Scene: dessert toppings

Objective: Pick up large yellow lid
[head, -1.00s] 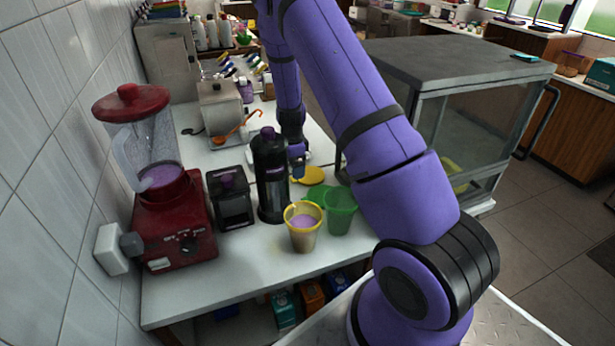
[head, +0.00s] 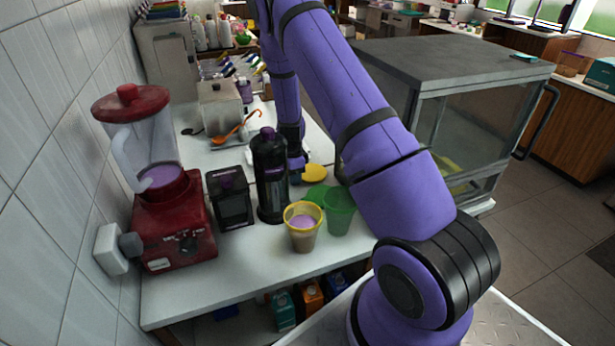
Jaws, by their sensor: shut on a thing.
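The large yellow lid (head: 314,173) is a flat disc over the white counter, just behind the green lid and the cups. My gripper (head: 298,168) is at the lid's left edge, pointing down, and is shut on it. The black bottle in front hides part of my gripper, and the fingertips are small in view. I cannot tell whether the lid is clear of the counter.
A black bottle (head: 270,177) stands close in front of my gripper. A yellow-rimmed cup (head: 302,228), a green cup (head: 339,211) and a green lid (head: 317,195) are nearby. A red blender (head: 177,222) is left; a glass-sided case (head: 465,130) is right.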

